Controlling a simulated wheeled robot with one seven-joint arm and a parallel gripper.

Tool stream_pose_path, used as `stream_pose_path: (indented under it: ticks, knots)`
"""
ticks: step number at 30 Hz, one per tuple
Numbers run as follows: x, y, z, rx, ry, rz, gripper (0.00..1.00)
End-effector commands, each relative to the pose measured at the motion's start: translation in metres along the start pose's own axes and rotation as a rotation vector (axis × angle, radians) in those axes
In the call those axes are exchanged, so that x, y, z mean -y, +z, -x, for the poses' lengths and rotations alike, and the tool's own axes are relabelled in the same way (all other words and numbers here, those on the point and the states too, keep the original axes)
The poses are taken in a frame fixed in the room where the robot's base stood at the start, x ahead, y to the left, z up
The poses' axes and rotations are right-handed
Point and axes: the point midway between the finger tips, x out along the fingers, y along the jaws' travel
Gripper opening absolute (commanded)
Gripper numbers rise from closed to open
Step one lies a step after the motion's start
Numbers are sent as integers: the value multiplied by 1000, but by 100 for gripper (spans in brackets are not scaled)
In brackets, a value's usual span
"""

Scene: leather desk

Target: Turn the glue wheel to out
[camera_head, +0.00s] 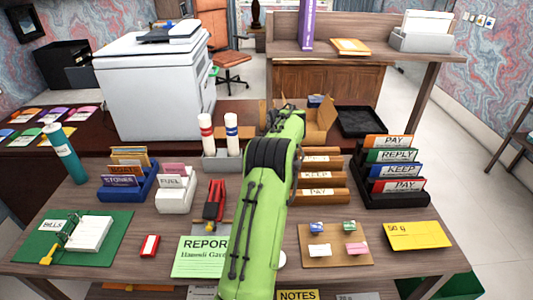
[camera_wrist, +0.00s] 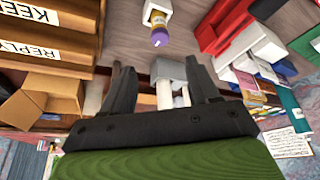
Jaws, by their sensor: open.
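A short stick with a white end, a yellow band and a purple end (camera_wrist: 158,30), which looks like the glue stick, shows at the top middle of the wrist view. My gripper (camera_wrist: 160,75) is open and empty, its two dark fingers spread below the stick in that picture, apart from it. I cannot make out the wheel's setting. In the head view my green arm covers the desk's middle and hides my gripper and the stick.
A red stapler-like tool (camera_head: 214,200) and a green report (camera_head: 202,256) lie left of my arm. Brown labelled folders (camera_head: 321,178) and a tan board with small blocks (camera_head: 335,244) are right of it. A grey holder with white tubes (camera_head: 222,158) stands behind.

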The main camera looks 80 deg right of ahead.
Motion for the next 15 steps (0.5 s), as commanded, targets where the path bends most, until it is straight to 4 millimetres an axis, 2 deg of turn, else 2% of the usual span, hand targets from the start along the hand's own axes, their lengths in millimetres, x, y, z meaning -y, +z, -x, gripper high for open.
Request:
stream_pose_path:
  ticks: [1,3,6,15]
  knots:
    - [0,-1,14,-3,1,0,60]
    - [0,-1,28,-2,0,0,60]
    - [0,-1,39,-1,-1,1,60]
    - [0,0,42,0,-2,1,60]
